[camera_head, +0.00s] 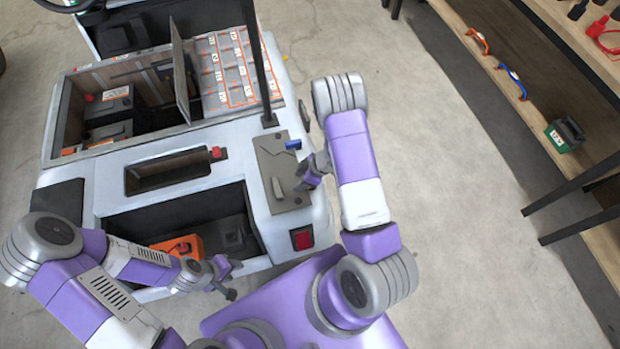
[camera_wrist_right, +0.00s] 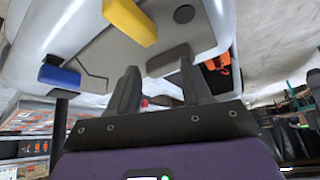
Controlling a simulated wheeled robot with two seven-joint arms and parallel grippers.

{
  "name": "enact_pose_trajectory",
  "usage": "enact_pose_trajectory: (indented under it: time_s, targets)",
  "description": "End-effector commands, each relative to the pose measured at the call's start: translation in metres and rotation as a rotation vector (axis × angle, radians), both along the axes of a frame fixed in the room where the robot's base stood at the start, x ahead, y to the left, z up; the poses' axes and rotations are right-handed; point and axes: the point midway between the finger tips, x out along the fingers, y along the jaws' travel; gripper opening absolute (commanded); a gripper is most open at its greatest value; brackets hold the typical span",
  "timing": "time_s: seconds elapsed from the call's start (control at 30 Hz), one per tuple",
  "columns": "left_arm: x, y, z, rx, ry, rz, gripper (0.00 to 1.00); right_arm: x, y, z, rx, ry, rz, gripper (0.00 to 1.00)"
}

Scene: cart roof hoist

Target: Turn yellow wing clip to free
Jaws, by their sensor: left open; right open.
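My right gripper (camera_head: 304,179) is at the cart's right corner panel (camera_head: 270,160), open and empty. In the wrist view its fingers (camera_wrist_right: 160,72) stand apart, below and clear of the yellow clip. My left gripper (camera_head: 232,280) is open near the cart's lower opening.
The cart's open bay (camera_head: 60,130) holds dark boxes, beside an orange-lined tray (camera_head: 228,70). A dark post (camera_head: 258,60) rises by the panel. An orange box (camera_head: 180,246) sits in the lower opening. A wooden shelf (camera_head: 500,50) stands at right, with clear floor between.

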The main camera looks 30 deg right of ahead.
Motion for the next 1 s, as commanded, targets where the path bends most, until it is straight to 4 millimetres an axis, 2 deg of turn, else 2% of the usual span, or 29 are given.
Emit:
enact_pose_trajectory:
  time_s: [0.03, 0.2, 0.4, 0.53, 0.8, 1.0]
  targets:
    - [0.000, 0.000, 0.002, 0.000, 0.000, 0.000, 0.43, 0.003, -0.012, 0.005, -0.030, -0.011, 0.079, 0.49]
    - [0.000, 0.000, 0.005, 0.000, 0.000, 0.000, 0.43, -0.001, -0.044, 0.016, -0.106, 0.000, 0.301, 0.49]
    - [0.000, 0.000, 0.006, 0.000, 0.000, 0.000, 0.43, -0.007, -0.063, 0.020, -0.148, 0.026, 0.414, 0.49]
    - [0.000, 0.000, 0.000, 0.000, 0.000, 0.000, 0.43, -0.007, -0.060, 0.007, -0.151, 0.030, 0.425, 0.49]
    - [0.000, 0.000, -0.015, 0.000, 0.000, 0.000, 0.43, -0.004, -0.044, -0.033, -0.151, 0.029, 0.423, 0.49]
    - [0.000, 0.000, -0.019, 0.000, 0.000, 0.000, 0.43, -0.002, -0.038, -0.047, -0.152, 0.028, 0.422, 0.49]
